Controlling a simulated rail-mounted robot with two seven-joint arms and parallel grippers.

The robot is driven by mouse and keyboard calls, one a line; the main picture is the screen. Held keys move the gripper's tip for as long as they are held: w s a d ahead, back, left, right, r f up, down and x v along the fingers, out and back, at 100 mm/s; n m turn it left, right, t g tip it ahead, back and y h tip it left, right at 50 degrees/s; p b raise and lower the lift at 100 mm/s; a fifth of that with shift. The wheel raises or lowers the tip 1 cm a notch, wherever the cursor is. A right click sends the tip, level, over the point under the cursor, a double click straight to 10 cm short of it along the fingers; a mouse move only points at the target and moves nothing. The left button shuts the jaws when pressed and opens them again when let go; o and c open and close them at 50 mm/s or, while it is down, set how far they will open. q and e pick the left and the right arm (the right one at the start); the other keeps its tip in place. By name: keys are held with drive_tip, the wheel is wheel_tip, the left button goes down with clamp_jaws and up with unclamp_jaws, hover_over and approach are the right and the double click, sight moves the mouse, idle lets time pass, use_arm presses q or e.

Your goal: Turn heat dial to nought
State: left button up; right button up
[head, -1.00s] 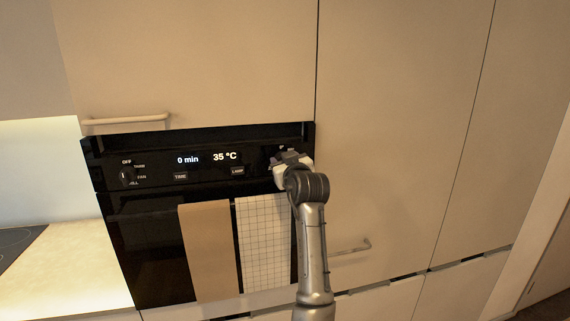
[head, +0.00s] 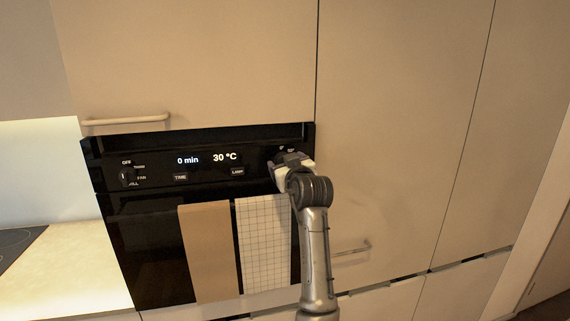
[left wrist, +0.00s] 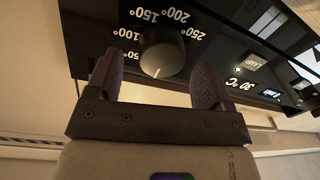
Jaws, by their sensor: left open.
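The black heat dial (left wrist: 163,52) shows in the left wrist view, upside down, with numbers from 50° to 250° around it. Its white pointer line faces the bottom of that picture, past the 50° end. In the head view my gripper hides the dial. My left gripper (head: 288,160) is at the right end of the oven panel (head: 207,176). In the left wrist view its two dark fingers (left wrist: 157,68) are open, one on each side of the dial, with visible gaps. The display (head: 225,157) reads 30 °C. My right gripper is not in view.
A mode knob (head: 127,176) sits at the panel's left, with TIME (head: 180,177) and LAMP (head: 237,171) buttons between. Brown (head: 209,250) and checked (head: 263,240) towels hang below. A cabinet bar (head: 126,120) is above left. Plain cabinet fronts (head: 395,130) stand at right.

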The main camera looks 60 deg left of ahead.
use_arm(q)
drive_tip(key=v, duration=1.2)
drive_tip(key=shift+d+b, duration=0.2)
drive_tip(key=shift+b, duration=0.2)
drive_tip(key=shift+s+f, duration=0.1)
drive_tip(key=shift+f, duration=0.05)
